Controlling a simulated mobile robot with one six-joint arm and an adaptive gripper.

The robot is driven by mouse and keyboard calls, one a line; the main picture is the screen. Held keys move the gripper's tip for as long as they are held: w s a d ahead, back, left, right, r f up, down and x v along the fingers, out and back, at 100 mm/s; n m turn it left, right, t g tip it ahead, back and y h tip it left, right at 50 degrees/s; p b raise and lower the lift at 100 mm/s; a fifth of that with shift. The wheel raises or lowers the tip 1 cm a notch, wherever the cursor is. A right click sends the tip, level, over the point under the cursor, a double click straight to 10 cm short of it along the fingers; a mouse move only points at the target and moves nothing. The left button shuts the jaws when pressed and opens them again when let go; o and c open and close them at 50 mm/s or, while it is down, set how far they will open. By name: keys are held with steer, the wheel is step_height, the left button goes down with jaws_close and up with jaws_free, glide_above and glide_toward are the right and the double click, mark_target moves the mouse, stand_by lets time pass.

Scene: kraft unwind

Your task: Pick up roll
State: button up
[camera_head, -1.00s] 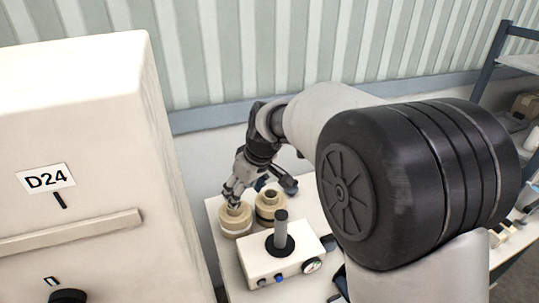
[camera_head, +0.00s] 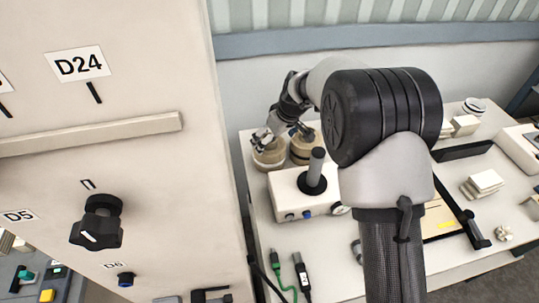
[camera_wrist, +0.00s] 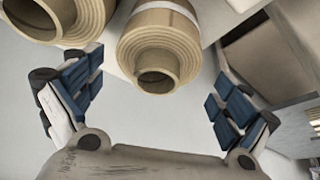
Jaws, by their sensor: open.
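Two tan kraft paper rolls stand close together on the white bench: a left roll (camera_head: 268,158) and a right roll (camera_head: 304,150). In the head view my gripper (camera_head: 264,136) is at the top of the left roll, partly covering it. In the wrist view one roll with a pale band (camera_wrist: 160,40) lies ahead, centred between my spread blue-padded fingers (camera_wrist: 155,95). Its hollow core faces the camera, and neither finger visibly touches it. The other roll (camera_wrist: 62,18) is at the upper left, cut off by the frame edge. My gripper is open and empty.
A white box with a black spindle (camera_head: 317,172) stands just in front of the rolls. A tall cream cabinet labelled D24 (camera_head: 110,130) is close on the left. Cables (camera_head: 300,275), a black tray (camera_head: 462,150) and small blocks (camera_head: 482,185) lie on the bench.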

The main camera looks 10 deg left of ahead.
steer(key=b+x, duration=0.1)
steer(key=x, duration=0.4)
steer(key=shift+w+a+b, duration=0.15)
steer(key=shift+w+b, duration=0.05)
steer(key=shift+b, duration=0.1)
steer(key=shift+c, duration=0.6)
steer(key=c, duration=0.6)
steer(key=shift+r, duration=0.1)
